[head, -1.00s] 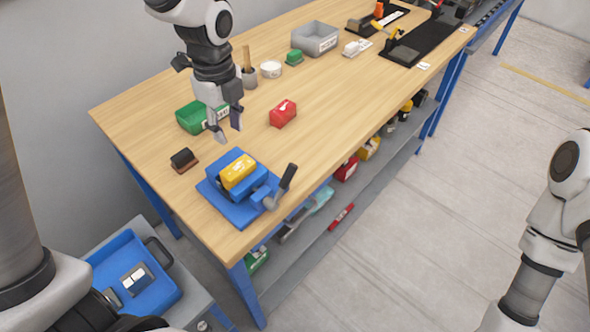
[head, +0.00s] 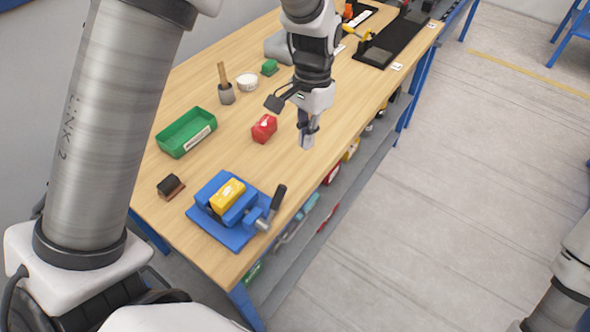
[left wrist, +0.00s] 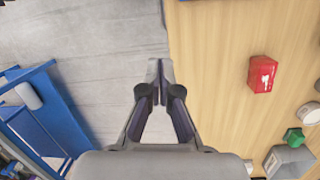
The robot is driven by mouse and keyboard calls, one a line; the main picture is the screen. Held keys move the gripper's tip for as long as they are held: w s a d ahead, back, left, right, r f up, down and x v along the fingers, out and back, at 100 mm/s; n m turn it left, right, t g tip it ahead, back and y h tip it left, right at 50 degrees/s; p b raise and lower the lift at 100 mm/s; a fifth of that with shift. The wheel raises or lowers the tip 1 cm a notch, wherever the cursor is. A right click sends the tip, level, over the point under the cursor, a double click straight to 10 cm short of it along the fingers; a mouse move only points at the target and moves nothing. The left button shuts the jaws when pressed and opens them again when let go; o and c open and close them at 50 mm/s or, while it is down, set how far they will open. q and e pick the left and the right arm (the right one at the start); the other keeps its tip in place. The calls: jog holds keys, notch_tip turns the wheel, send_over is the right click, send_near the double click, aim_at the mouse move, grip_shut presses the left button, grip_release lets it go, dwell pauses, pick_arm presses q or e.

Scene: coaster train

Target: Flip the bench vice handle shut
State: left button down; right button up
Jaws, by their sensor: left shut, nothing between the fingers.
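The blue bench vice (head: 222,232) stands near the front corner of the wooden workbench with a yellow block (head: 227,194) between its jaws. Its handle (head: 276,203), with a dark grip, sticks up on the vice's right side and leans to the right. My left gripper (head: 307,143) is shut and empty above the bench's right edge, beyond the vice and apart from its handle. In the left wrist view its fingers (left wrist: 160,82) are together over the bench edge and floor; the vice is out of that view. My right gripper is out of view.
A red block (head: 264,128), an open green bin (head: 186,132) and a dark brown-based block (head: 170,186) lie on the bench (head: 215,268). Open floor lies to the right.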

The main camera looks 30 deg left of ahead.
aim_at(271, 206)
pick_arm(q)
jog(key=shift+f, duration=0.1)
jog(key=s+f+p, duration=0.4)
jog(key=s+f, duration=0.1)
jog(key=f, duration=0.2)
jog(key=shift+a+f+p, duration=0.3)
jog(key=shift+a+f, duration=0.1)
jog(key=shift+a, duration=0.05)
jog(key=shift+w, duration=0.15)
